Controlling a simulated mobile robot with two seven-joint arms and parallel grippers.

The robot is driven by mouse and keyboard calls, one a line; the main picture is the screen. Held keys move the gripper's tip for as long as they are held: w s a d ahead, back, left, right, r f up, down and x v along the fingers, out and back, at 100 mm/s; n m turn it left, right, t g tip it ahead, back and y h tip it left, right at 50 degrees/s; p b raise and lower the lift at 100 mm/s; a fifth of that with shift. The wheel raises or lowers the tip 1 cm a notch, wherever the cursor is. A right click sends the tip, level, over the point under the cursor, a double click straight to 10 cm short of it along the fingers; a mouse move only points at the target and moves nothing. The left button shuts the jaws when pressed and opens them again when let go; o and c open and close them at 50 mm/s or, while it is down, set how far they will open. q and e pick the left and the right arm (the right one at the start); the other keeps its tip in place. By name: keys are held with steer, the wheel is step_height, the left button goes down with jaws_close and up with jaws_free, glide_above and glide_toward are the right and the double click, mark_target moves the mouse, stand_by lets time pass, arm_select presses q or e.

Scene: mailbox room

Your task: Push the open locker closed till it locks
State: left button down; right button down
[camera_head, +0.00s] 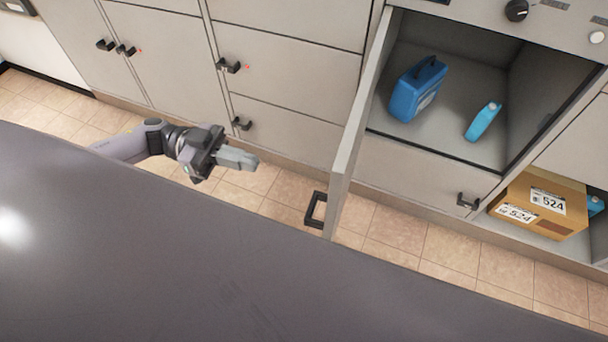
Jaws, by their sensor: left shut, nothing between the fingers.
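The open locker (410,133) is at the upper right, with its grey door (352,130) swung out toward me, hinged on the left side. A black handle (316,210) is on the door's outer face near its free edge. Inside the locker are a blue case (417,90) and a smaller light-blue bottle (483,121). My left gripper (254,162) is shut and empty, left of the door and apart from it, pointing right toward it. My right gripper is not in view.
Closed lockers with black handles (229,66) line the wall on the left. A cardboard box (545,203) labelled 524 sits in an open compartment at the lower right. A dark grey surface (150,260) fills the foreground. Tiled floor (395,228) shows between it and the lockers.

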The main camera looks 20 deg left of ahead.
arm_select(q)
steer(key=d, duration=1.3)
steer(key=shift+w+d, duration=0.35)
steer(key=shift+d, duration=0.05)
steer(key=shift+p, duration=0.3)
